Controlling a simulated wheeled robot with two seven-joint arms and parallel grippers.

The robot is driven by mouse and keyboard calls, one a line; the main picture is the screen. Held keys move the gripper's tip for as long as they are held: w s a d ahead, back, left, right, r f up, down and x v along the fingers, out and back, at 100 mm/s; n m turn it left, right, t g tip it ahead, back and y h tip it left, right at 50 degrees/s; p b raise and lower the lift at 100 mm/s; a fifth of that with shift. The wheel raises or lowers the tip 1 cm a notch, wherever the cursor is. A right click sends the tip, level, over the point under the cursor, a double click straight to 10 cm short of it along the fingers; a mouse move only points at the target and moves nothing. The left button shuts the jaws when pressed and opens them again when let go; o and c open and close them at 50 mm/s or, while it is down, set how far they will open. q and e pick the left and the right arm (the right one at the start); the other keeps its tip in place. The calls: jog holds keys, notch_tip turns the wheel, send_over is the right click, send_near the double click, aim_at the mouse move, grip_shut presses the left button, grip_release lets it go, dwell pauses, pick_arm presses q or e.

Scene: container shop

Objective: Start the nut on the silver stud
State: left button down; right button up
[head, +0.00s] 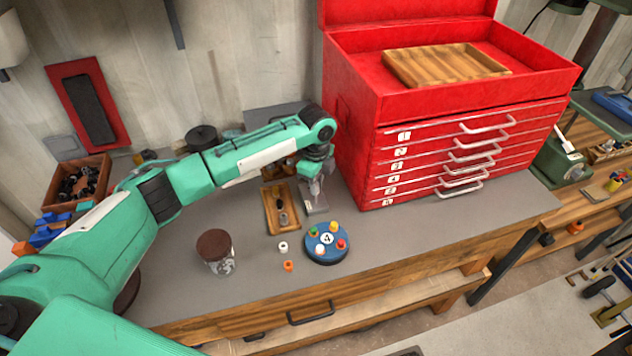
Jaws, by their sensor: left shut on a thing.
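My left gripper (314,186) points down at the back of the bench, just left of the red tool chest. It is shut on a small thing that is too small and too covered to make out. Right below it stands a grey metal piece (317,207). I cannot tell the silver stud or the nut apart at this size, nor whether the held thing touches anything. A shallow wooden tray (271,220) with dark upright pieces lies just left of the gripper. My right gripper is not in view.
A blue round base (326,257) with several coloured pegs, a white ring (283,247) and an orange piece (288,266) lie in front. A brown-lidded jar (216,252) stands left. The red tool chest (352,130) blocks the right. The front right bench is clear.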

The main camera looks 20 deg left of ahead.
pick_arm(q)
jog(key=shift+f, duration=0.7)
dwell(0.3)
jog(key=shift+f+b, duration=0.75)
jog(key=shift+f, duration=0.85)
jog(key=m, duration=0.8)
jog(key=shift+m, duration=1.9)
jog(key=m, duration=0.4)
jog(key=c, duration=1.3)
grip_release()
jog(key=shift+m, duration=0.3)
